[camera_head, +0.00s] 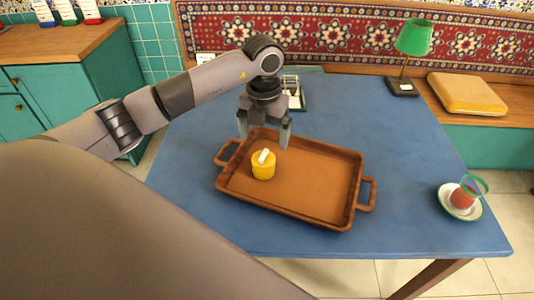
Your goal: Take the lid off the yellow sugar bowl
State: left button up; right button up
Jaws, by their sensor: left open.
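The yellow sugar bowl (263,171) stands upright inside the brown tray (325,214), near its left end. A pale, bar-shaped piece (264,156) shows on top of it. I cannot make out a seam between bowl and lid. My left gripper (264,134) is open and empty, pointing down, with its fingers apart. In the picture it is just above and behind the bowl, and it looks clear of it. My right gripper is not in view.
The tray has raised walls and a handle at each end, on a blue table (400,150). A tea glass on a saucer (445,204) stands at the right. A framed object (293,92) is behind my gripper. A green lamp (413,40) stands at the back.

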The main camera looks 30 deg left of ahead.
aim_at(264, 154)
pick_arm(q)
jog(key=f, duration=0.5)
jog(key=shift+s+f, duration=0.15)
jog(key=shift+s, duration=0.1)
jog(key=c, duration=1.1)
